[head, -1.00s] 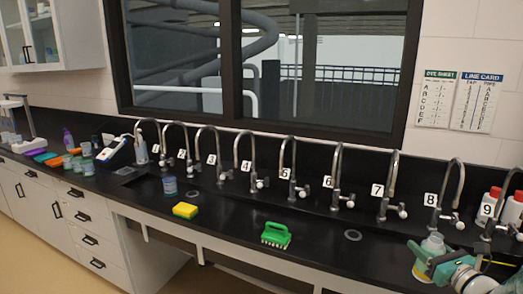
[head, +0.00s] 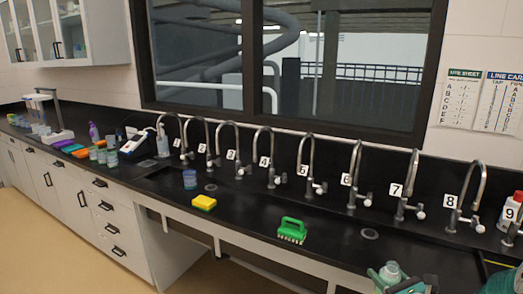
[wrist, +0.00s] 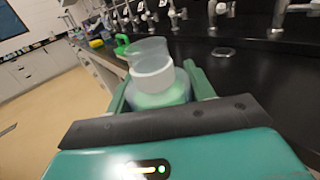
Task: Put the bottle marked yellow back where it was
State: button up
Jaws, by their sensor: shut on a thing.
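A clear bottle with a white collar and pale green contents (wrist: 160,82) is held between the jaws of my gripper (wrist: 158,100) in the wrist view. In the head view the bottle (head: 390,270) shows at the bottom edge, right of the middle, with my gripper (head: 402,284) around it and partly cut off. The bottle looks roughly upright, near the front edge of the black bench. I see no yellow mark on it. A thin yellow strip (head: 497,264) lies on the bench at the far right.
Numbered taps stand along the back of the black bench (head: 345,232). A red-and-white bottle (head: 512,208) is at far right.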

jog(key=a+f+n+y, duration=0.1)
jog(key=a+f, duration=0.3)
jog(key=a, duration=0.3)
jog(key=a+f+g+y, duration=0.1)
jog(key=a+f, duration=0.3)
jog(key=a, duration=0.4)
jog(key=a+f+n+y, duration=0.1)
jog(key=a+f, duration=0.4)
jog(key=a, duration=0.2)
notch_tip(320, 180, down, 6)
jog(key=w+m+t+h, duration=0.1)
jog(key=w+m+h, duration=0.1)
jog(key=m+h, duration=0.3)
jog(key=shift+d+t+h, duration=0.15)
jog(key=shift+t+h, duration=0.25)
jog(key=shift+h, duration=1.2)
